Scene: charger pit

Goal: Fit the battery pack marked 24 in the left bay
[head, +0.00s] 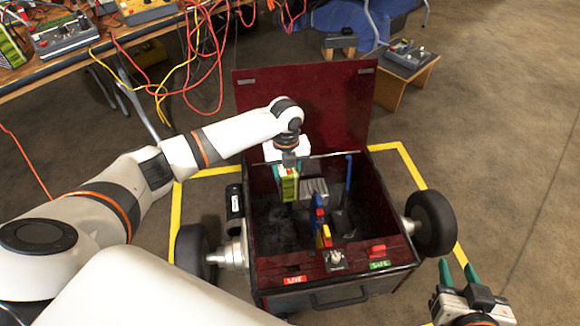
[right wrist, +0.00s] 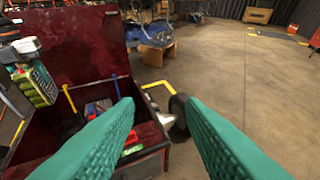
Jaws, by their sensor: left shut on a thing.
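My left gripper (head: 288,163) is shut on a green and yellow battery pack (head: 289,187), held upright over the left part of the open dark red box (head: 262,268). The pack also shows in the right wrist view (right wrist: 40,86), with marking too small to read. A grey ribbed block (head: 315,188) is beside the pack inside the box. The box's dark interior hides where the left bay begins, and I cannot tell whether the pack touches anything. My right gripper (head: 458,272) is open and empty, outside the box at front right.
Red, blue and yellow parts (head: 322,222) stand mid-box; a blue post (head: 348,172) rises behind. The front panel has a LIVE label (head: 294,280), a switch (head: 335,261) and a SAFE label (head: 380,264). Wheels flank the box. A cluttered bench (head: 60,75) with hanging cables stands back left.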

